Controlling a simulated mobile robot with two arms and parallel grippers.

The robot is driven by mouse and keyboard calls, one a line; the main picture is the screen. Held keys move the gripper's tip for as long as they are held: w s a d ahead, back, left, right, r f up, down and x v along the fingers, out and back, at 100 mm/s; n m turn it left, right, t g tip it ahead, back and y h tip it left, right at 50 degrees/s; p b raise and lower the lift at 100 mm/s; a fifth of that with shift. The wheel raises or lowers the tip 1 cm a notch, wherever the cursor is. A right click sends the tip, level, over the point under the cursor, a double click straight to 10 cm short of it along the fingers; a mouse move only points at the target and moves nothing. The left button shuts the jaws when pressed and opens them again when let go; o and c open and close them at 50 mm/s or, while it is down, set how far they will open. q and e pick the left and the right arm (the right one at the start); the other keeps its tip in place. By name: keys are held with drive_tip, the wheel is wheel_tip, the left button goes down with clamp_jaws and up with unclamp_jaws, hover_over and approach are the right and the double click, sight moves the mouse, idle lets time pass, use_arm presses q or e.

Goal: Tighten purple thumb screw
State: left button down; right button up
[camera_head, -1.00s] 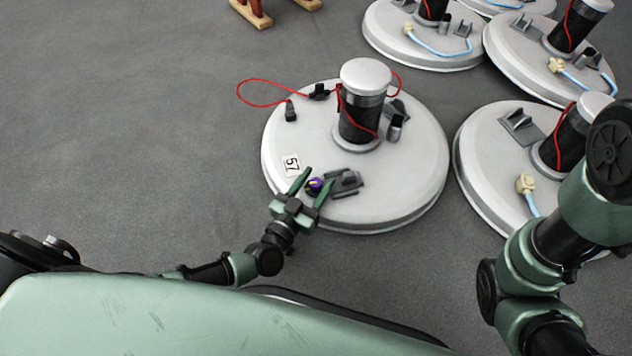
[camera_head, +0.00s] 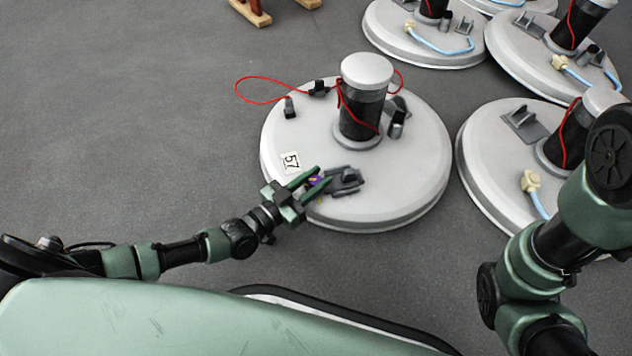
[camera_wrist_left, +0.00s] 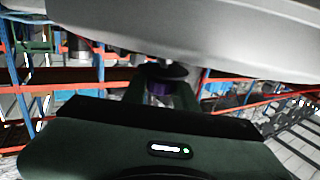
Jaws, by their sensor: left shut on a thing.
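The purple thumb screw (camera_head: 316,181) sits at the left end of a dark bracket (camera_head: 345,180) on the near part of the round white tank lid (camera_head: 400,195) marked 57. My left gripper (camera_head: 322,178) comes in from the left with its green fingers on either side of the screw, shut on it. The fingers hide part of the screw. In the left wrist view the screw (camera_wrist_left: 158,86) shows as a purple knob under a dark disc, between the fingers. My right arm shows at the right; its gripper is out of view.
A black column with a white cap (camera_head: 367,70) and a red cord (camera_head: 262,92) stand on the lid. Similar lids with blue hoses (camera_head: 440,46) stand at the right and back. Open grey floor (camera_head: 130,130) lies to the left.

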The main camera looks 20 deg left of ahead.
use_arm(q)
drive_tip(key=m+g+h, duration=0.1)
drive_tip(key=m+h+b, duration=0.1)
drive_tip(key=shift+a+f+g+h, duration=0.15)
drive_tip(key=shift+g+h, duration=0.15)
drive_tip(key=shift+g, duration=0.1)
drive_tip(key=shift+w+m+g+h, duration=0.1)
drive_tip(key=shift+m+g+h, duration=0.8)
drive_tip(key=shift+g+h, duration=0.1)
drive_tip(key=m+g+h, duration=0.2)
drive_tip(key=g, duration=0.1)
drive_tip(key=m+g+h, duration=0.1)
drive_tip(key=m+g, duration=0.2)
drive_tip(key=g, duration=0.1)
drive_tip(key=shift+h, duration=0.4)
drive_tip(key=shift+m+g+h, duration=0.3)
drive_tip(key=shift+m+g, duration=1.1)
drive_tip(key=shift+g, duration=0.7)
drive_tip(key=shift+s+r+m+g, duration=0.2)
drive_tip(key=shift+s+m+g, duration=0.1)
drive_tip(key=shift+g, duration=0.2)
drive_tip(key=c, duration=1.1)
unclamp_jaws()
